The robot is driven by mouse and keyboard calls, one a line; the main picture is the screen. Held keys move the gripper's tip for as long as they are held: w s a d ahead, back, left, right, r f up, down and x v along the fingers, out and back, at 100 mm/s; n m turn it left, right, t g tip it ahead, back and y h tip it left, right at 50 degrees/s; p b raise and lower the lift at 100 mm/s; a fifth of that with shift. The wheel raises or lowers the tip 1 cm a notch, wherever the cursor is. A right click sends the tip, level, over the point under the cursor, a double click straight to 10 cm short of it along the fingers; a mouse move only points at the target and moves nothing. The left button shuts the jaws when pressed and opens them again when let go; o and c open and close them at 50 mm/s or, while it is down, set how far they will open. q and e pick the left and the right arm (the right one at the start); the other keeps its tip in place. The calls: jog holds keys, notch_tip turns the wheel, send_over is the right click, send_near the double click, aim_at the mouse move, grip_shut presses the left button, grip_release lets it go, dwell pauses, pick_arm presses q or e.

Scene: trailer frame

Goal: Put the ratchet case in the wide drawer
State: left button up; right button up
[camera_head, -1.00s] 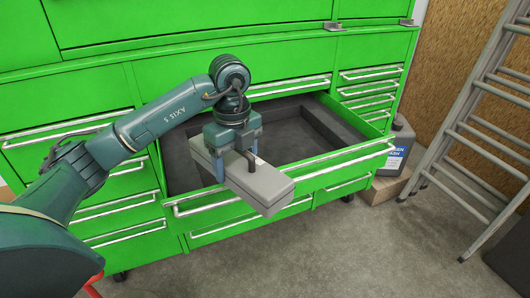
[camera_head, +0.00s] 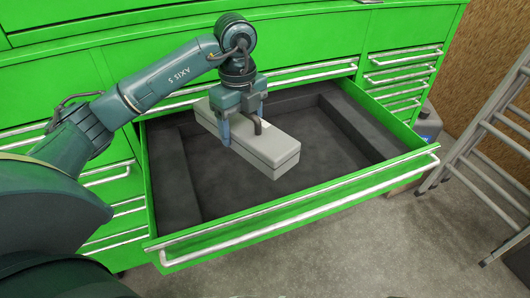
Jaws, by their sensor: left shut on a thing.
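The ratchet case (camera_head: 268,150) is a long grey box with a dark handle on top. My left gripper (camera_head: 243,132) is shut on it, with its fingers on either side near the handle. The case is over the open wide drawer (camera_head: 300,213), inside its outline in the head view and behind its front panel. I cannot tell whether its underside touches the drawer floor. The drawer is green with a dark lined interior that looks otherwise empty. My right gripper is not in view.
The green tool cabinet (camera_head: 90,55) has several shut drawers around the open one. A metal ladder (camera_head: 480,150) stands at the right, near a dark jug (camera_head: 428,125). Bare concrete floor (camera_head: 400,250) lies in front of the drawer.

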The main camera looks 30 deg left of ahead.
aim_at(237, 124)
pick_arm(q)
notch_tip(237, 124, down, 13)
jog(key=shift+r, duration=0.1)
jog(key=w+a, duration=0.2)
jog(key=a, duration=0.1)
jog(key=shift+w+f+p, duration=0.25)
jog(key=shift+f+p, duration=0.05)
jog(key=shift+p, duration=0.05)
jog(key=shift+f, duration=0.35)
jog(key=shift+f, duration=0.1)
jog(key=o, duration=1.3)
jog(key=shift+f, duration=0.1)
jog(key=shift+o, duration=0.2)
notch_tip(237, 124, up, 12)
jog(key=shift+s+r, duration=0.1)
jog(key=shift+r, duration=0.1)
